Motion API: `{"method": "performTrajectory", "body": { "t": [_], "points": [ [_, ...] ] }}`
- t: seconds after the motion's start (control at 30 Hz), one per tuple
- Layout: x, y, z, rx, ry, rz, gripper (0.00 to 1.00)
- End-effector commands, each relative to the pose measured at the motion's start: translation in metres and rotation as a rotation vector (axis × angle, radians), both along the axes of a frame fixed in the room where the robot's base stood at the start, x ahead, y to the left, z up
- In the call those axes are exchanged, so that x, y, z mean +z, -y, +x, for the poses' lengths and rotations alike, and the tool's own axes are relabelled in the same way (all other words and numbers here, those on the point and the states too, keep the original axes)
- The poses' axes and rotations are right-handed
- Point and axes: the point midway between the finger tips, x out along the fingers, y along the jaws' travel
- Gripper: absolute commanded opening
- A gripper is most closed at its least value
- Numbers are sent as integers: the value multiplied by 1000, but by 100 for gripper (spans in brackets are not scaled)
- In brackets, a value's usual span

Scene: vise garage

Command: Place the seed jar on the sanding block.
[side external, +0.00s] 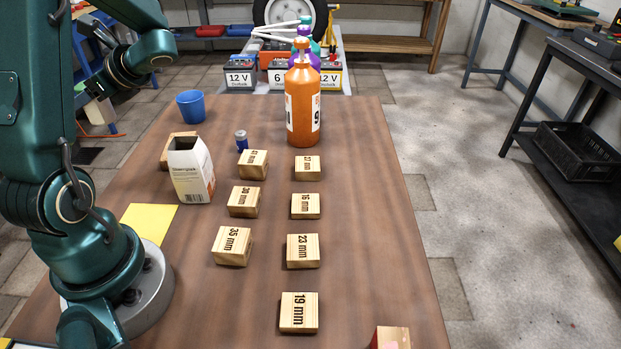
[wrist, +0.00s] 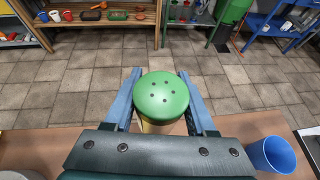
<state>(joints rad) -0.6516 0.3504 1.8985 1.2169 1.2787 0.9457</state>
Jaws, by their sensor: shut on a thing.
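In the wrist view a jar with a round green lid (wrist: 163,96), pierced with several small holes, sits between the blue fingers of my gripper (wrist: 163,100). The gripper is shut on this seed jar, and a little of its pale yellow body shows under the lid. In the side external view my wrist is at the upper left, and I cannot make out the jar clearly there. No block is plainly marked as the sanding block. An unlabelled wooden block with a red side (side external: 391,338) is cut off at the bottom right edge.
A blue cup (side external: 190,106), also in the wrist view (wrist: 272,156), stands near the table's far left. A carton (side external: 190,170) partly hides another wooden block (side external: 170,151). Several mm-labelled blocks fill the middle. An orange bottle (side external: 303,105) stands behind. The table's right strip is mostly clear.

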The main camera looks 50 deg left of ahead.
Motion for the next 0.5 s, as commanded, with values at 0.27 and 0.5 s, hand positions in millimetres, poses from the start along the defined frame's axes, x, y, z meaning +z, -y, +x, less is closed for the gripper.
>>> {"method": "performTrajectory", "body": {
  "t": [0.27, 0.5],
  "points": [
    [-20, -1, 39, -33, -8, -1, 1],
    [-46, 3, 82, -30, -5, 2, 1]
  ]
}}
